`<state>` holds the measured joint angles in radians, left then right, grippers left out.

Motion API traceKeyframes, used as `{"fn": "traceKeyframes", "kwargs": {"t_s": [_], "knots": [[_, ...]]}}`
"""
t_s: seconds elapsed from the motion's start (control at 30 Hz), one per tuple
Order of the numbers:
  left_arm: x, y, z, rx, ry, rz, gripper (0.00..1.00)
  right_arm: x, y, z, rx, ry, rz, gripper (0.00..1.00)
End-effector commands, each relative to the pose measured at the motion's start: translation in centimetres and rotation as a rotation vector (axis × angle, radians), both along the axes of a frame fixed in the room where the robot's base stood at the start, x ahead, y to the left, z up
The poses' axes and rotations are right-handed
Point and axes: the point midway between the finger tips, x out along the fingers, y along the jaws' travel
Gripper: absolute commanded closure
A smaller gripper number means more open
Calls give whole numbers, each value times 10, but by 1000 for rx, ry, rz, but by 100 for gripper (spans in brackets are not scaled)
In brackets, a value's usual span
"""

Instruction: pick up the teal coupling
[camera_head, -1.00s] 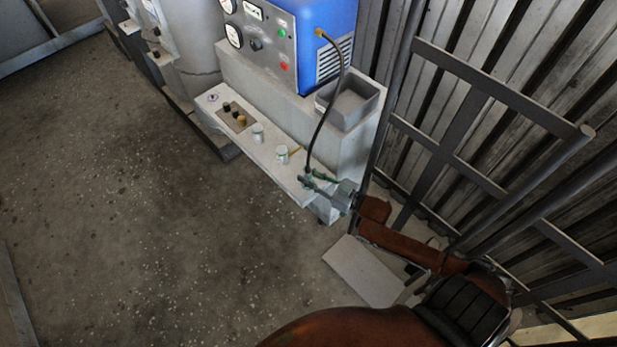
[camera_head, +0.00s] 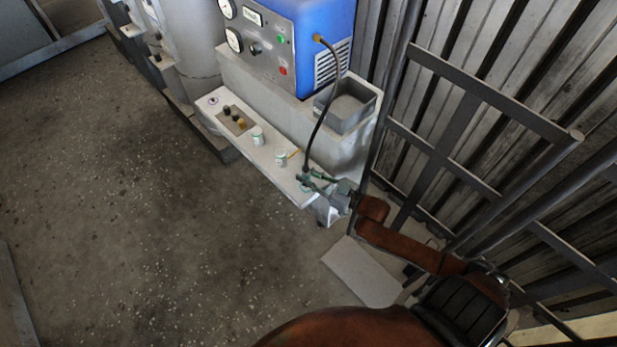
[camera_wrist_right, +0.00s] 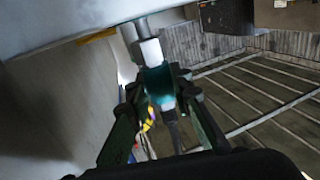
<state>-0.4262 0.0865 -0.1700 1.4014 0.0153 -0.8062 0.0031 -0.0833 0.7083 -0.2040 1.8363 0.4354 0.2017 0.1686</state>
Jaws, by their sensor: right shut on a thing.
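The teal coupling (camera_wrist_right: 157,84) is between the fingers of my right gripper (camera_wrist_right: 163,100) in the right wrist view. A pale band and a grey metal end show beyond it. In the head view my right gripper (camera_head: 304,180) is shut on it at the right end of the white ledge, where the black hose comes down; the coupling is too small there to make out clearly. I cannot tell whether the coupling touches the ledge. My left gripper is not in view.
A black hose (camera_head: 322,118) runs from the blue machine (camera_head: 310,30) to my right gripper. Two white cups (camera_head: 281,158) and a plate with small fittings (camera_head: 236,120) stand on the white ledge (camera_head: 262,165). A grey bin (camera_head: 345,105) sits above; metal railing (camera_head: 480,90) stands right.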

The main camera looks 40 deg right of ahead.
Motion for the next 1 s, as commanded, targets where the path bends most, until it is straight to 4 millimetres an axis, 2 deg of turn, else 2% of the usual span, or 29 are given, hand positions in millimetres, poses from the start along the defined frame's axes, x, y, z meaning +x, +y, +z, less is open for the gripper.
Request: {"fn": "traceKeyframes", "kwargs": {"t_s": [0.03, 0.1, 0.27, 0.5, 0.73, 0.83, 1.0], "knots": [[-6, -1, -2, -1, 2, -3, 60, 0, 0, 11, 0, -6, 0, 100], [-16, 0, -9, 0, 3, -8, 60, -1, 1, 19, 0, -5, 0, 100], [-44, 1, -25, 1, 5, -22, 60, -20, 9, 42, 1, -5, 0, 100], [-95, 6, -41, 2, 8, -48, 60, -50, 23, 80, 3, -4, -1, 100], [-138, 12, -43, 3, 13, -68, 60, -89, 42, 96, 2, -2, -2, 100], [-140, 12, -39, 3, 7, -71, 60, -105, 50, 103, 2, -2, -1, 100], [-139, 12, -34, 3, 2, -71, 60, -121, 58, 109, 1, -1, -1, 100]]}}
